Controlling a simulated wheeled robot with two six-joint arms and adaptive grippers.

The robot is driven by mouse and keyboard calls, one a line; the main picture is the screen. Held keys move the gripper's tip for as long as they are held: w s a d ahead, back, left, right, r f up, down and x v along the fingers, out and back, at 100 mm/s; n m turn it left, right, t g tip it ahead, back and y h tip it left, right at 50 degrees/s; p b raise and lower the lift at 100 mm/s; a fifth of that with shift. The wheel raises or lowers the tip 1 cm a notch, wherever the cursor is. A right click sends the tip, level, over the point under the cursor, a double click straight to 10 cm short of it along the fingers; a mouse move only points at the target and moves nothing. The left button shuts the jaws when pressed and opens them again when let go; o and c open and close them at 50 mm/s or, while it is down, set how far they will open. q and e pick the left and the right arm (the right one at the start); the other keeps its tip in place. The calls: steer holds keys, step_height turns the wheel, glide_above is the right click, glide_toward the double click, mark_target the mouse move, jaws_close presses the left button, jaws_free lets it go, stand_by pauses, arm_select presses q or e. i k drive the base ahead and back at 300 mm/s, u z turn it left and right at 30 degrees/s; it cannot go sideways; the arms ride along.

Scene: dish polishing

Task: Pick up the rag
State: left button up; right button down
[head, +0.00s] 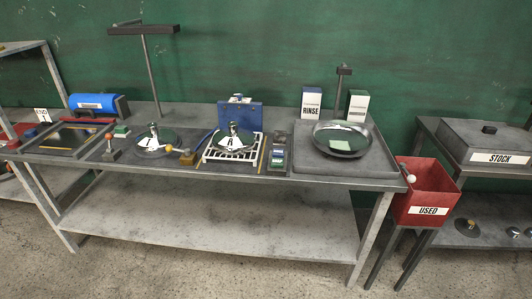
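No thing in the head view can be named as the rag with certainty. A small pale green square patch (341,145) shows inside the round metal bowl (328,152) at the right end of the table; I cannot tell whether it is cloth or a reflection. A small pale item (410,178) shows at the rim of the red bin marked USED (431,190), too small to identify. Neither of my grippers is in view.
The long grey table (240,180) holds a blue roll (92,103), shiny domed dishes (155,138), a white rack (217,156), a blue box (240,114) and RINSE box (311,102). A STOCK box (490,143) stands right. The lower shelf (210,217) is clear.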

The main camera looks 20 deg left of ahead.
mark_target(279, 137)
steer(key=z, duration=1)
steer(key=i, duration=1.2)
steer(key=u, duration=0.1)
